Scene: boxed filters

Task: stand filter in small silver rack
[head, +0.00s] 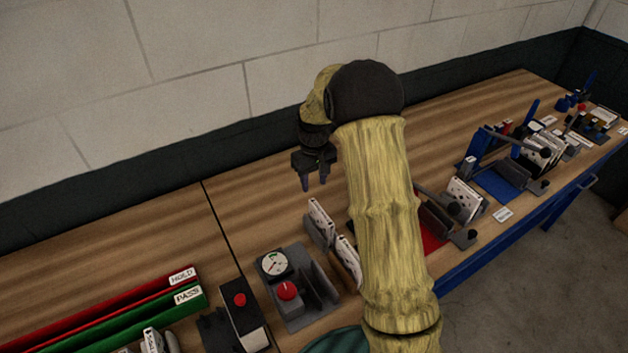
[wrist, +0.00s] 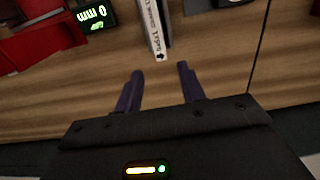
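My gripper (head: 314,184) hangs above the bench, left of my arm in the head view. In the wrist view its two dark fingers (wrist: 160,80) are apart, with only bare wood between them. A white boxed filter (wrist: 154,30) with printed lettering stands on edge just beyond the fingertips, against a grey plate (wrist: 167,18). In the head view a white boxed filter (head: 321,218) stands below and right of the gripper, with grey metal beside it. Another white filter (head: 347,258) is partly hidden by my arm. I cannot tell which grey holder is the small silver rack.
A grey gauge fixture (head: 285,291) and a red-button box (head: 240,302) stand left of the filters. Red HOLD and green PASS trays (head: 190,297) lie further left. More racks (head: 497,178) fill the right side. The bench behind the gripper is clear, up to the wall.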

